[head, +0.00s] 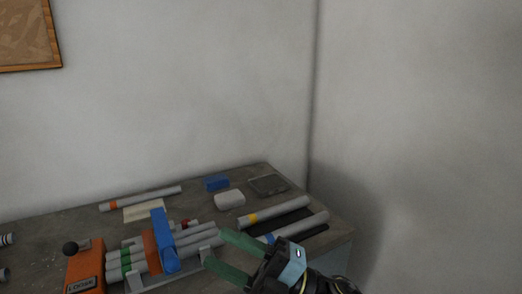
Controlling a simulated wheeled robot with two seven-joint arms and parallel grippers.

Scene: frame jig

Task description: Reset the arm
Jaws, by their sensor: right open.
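My right gripper (229,254) comes in from the bottom right, its two green fingers spread apart and empty. It is above the front right part of the table, just right of the jig (190,262) that bears several grey tubes. A blue bar (164,240) and an orange-brown bar (151,252) lie across those tubes. An orange block with a black knob (85,271) and a label stands at the jig's left. My left gripper does not show.
A grey tube with a yellow band (273,211) and another grey tube (300,225) lie right of the jig. A white block (230,201), a blue block (216,183), a dark flat tray (268,185) and an orange-banded tube (140,198) lie behind. Walls close off the back and right.

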